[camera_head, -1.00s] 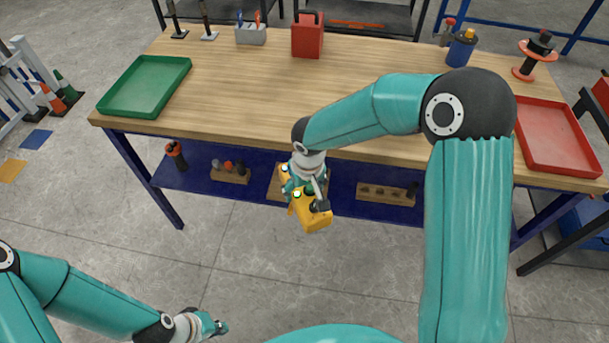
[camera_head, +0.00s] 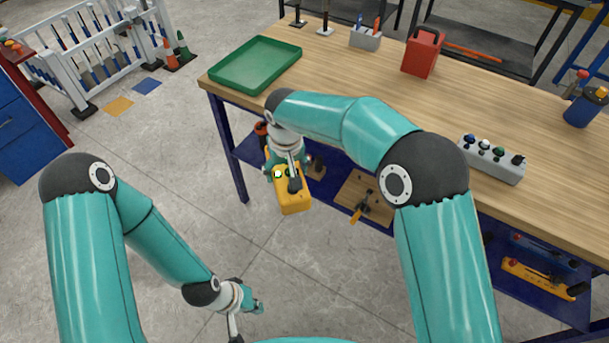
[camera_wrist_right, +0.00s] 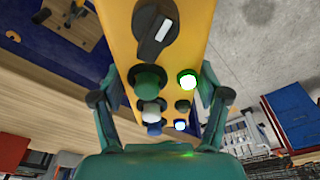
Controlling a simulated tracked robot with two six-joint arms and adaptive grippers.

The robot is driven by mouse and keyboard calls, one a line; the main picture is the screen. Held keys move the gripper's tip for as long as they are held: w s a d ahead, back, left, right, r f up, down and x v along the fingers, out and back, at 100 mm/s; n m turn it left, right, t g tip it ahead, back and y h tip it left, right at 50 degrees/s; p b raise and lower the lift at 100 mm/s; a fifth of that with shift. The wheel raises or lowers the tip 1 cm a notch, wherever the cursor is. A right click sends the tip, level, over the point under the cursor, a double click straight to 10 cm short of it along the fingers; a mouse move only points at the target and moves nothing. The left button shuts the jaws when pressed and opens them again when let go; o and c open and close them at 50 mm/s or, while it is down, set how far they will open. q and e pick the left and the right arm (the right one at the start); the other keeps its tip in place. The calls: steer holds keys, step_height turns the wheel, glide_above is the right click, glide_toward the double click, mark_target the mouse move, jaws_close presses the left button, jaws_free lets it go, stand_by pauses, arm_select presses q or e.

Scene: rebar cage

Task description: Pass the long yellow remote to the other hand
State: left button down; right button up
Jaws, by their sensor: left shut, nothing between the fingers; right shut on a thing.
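The long yellow remote (camera_head: 292,199) hangs in the air in front of the table, held by my right gripper (camera_head: 284,172). In the right wrist view the yellow remote (camera_wrist_right: 188,32) shows a black dial, dark, white and blue knobs and lit green and white lamps, between the two fingers of my right gripper (camera_wrist_right: 158,105). Its upper end is partly hidden by the gripper in the head view. My left gripper (camera_head: 256,304) is shut and empty, low over the floor, below and apart from the remote.
The wooden table (camera_head: 375,75) holds a green tray (camera_head: 215,78), a red can (camera_head: 423,54) and a grey box with knobs (camera_head: 492,160). Its blue lower shelf (camera_head: 248,150) lies behind the remote. Open floor (camera_head: 330,275) surrounds my left gripper. White barriers stand at the far left.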

steer(key=shift+w+a+r, duration=0.1)
steer(key=shift+w+a, duration=0.1)
steer(key=shift+w, duration=0.3)
steer(key=shift+w+d, duration=0.1)
steer(key=shift+w, duration=2.8)
